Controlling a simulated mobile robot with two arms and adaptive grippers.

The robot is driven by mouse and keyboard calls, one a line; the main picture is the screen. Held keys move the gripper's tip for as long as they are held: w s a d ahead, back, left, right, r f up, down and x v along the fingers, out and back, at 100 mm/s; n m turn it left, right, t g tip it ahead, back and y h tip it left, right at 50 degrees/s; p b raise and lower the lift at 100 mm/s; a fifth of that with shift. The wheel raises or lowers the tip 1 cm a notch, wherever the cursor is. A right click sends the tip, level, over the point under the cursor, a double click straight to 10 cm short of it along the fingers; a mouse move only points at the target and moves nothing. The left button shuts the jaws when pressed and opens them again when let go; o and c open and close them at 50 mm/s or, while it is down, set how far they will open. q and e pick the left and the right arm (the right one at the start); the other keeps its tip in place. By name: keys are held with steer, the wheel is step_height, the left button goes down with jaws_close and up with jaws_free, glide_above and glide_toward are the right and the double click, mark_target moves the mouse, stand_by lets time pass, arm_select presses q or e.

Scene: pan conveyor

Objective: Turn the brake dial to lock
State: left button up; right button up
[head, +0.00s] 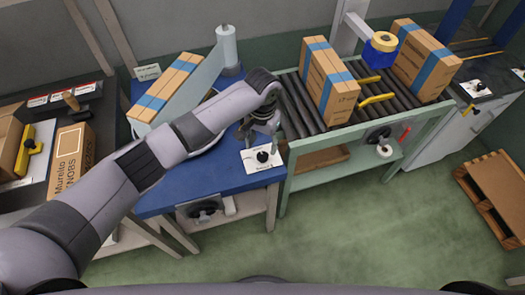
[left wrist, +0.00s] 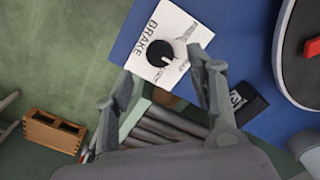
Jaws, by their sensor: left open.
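The brake dial (head: 262,156) is a round black knob on a white plate at the front right corner of the blue table. In the left wrist view the knob (left wrist: 160,53) has a white pointer mark, and its white plate (left wrist: 146,24) reads BRAKE, with other lettering too small or hidden to read. My left gripper (head: 262,128) is above and just behind the dial in the head view. In the left wrist view its fingers (left wrist: 155,85) are spread apart and empty, with the knob showing beyond the gap, apart from both fingers. My right gripper is not in view.
A green-framed roller conveyor (head: 352,119) with cardboard boxes stands right of the blue table (head: 225,178). A taped box (head: 165,90) lies on the table behind my left arm. Another black dial (head: 478,86) sits on the grey cabinet at right. The floor in front is clear.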

mark_target(262, 156)
arm_select(q)
steer(key=shift+f, duration=2.75)
steer(key=shift+c, duration=0.3)
steer(key=c, duration=1.1)
